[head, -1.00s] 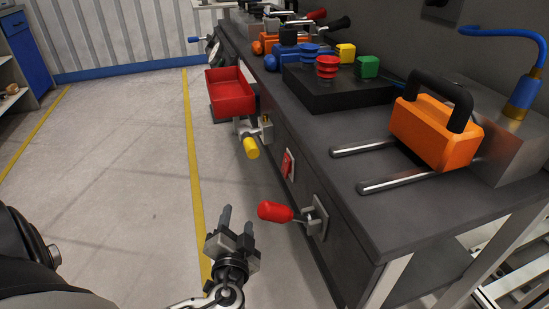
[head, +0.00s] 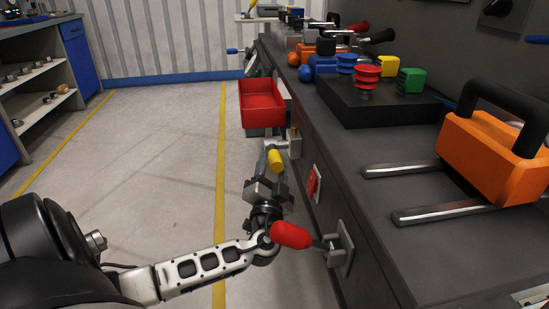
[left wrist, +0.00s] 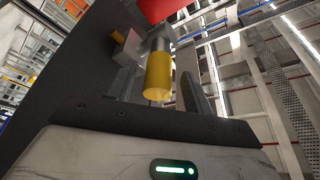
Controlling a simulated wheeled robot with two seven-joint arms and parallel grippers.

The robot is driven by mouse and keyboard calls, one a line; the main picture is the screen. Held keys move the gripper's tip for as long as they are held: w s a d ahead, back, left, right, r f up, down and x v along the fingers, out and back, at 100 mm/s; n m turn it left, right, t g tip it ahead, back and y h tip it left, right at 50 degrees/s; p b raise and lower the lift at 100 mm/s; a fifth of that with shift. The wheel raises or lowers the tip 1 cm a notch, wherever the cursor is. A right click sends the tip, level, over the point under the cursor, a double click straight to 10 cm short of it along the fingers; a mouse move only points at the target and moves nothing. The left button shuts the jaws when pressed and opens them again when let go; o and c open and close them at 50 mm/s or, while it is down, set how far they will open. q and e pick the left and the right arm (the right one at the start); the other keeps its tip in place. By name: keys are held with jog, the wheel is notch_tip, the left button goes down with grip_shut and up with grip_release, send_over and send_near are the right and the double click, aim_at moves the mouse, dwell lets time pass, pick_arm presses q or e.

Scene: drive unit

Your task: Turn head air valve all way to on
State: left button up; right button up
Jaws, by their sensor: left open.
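A valve with a yellow cylindrical handle (head: 275,160) sticks out from the bench's front side, below the red bin. Its metal mount is on the bench face; no label shows which valve it is. My left gripper (head: 270,167) is open at this handle, its fingers pointing away along the bench. In the left wrist view the yellow handle (left wrist: 158,76) shows between the two dark fingers, with its rounded end towards the palm. I cannot tell whether either finger touches it. My right gripper is not in view.
A red lever handle (head: 291,235) sticks out from a plate on the bench face, overlapping my left wrist in the picture. A red switch (head: 313,182) sits between the two handles. A red bin (head: 262,103) hangs beyond. The floor to the left is clear.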

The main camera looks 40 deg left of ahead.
aim_at(276, 146)
pick_arm(q)
jog(key=shift+x, duration=1.75)
